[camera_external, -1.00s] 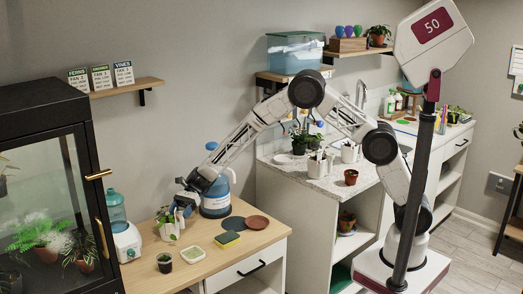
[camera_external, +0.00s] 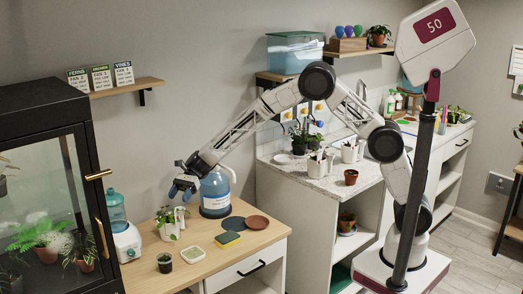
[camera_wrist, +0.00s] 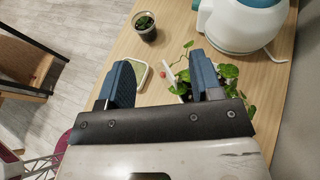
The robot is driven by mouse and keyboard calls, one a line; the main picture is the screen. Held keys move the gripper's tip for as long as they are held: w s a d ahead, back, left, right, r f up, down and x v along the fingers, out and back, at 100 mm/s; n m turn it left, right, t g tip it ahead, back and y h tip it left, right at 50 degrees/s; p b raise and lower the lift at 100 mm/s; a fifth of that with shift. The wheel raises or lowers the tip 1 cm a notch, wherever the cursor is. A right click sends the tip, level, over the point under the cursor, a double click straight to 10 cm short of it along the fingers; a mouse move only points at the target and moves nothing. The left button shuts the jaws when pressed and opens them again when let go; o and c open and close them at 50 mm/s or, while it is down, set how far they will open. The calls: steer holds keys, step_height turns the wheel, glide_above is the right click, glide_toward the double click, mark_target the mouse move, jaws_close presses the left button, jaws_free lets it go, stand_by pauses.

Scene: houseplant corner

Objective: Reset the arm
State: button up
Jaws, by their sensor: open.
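My gripper (camera_external: 183,188) is open and empty, pointing down above the wooden table top. In the outside view it hangs just above the white pot with a green leafy plant (camera_external: 168,226), left of the blue water jug (camera_external: 215,193). In the wrist view the two blue fingers of my gripper (camera_wrist: 161,72) stand apart. The green plant (camera_wrist: 228,72) shows beside and partly behind the right finger, which hides part of its pot. Nothing is held between the fingers.
A white and teal dispenser (camera_external: 126,243) and a dark glass cabinet (camera_external: 45,160) stand at left. A wall shelf (camera_external: 130,88) is above.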

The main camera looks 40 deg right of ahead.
stand_by(0.6)
steer(key=s+d+r+n+t+h, duration=0.15)
steer(key=s+d+r, duration=0.35)
steer(key=d, duration=0.7)
steer(key=s+d+r+n+t+h, duration=0.1)
steer(key=s+d+r+n+h, duration=0.15)
steer(key=d+r, duration=0.65)
steer(key=s+d+r+n+t+h, duration=0.1)
steer(key=s+d+r+n, duration=0.2)
steer(key=d, duration=1.1)
steer(key=s+d+n+t+h, duration=0.2)
steer(key=s+d+n+h, duration=0.1)
steer(key=s+d, duration=1)
steer(key=s+d+n+t+h, duration=0.2)
steer(key=s+d+h, duration=0.2)
steer(key=s+d, duration=1)
steer(key=d, duration=0.5)
steer(key=shift+s+d+f+n+t, duration=0.15)
steer(key=shift+s+f+n+t, duration=0.1)
steer(key=shift+f+n+t, duration=0.15)
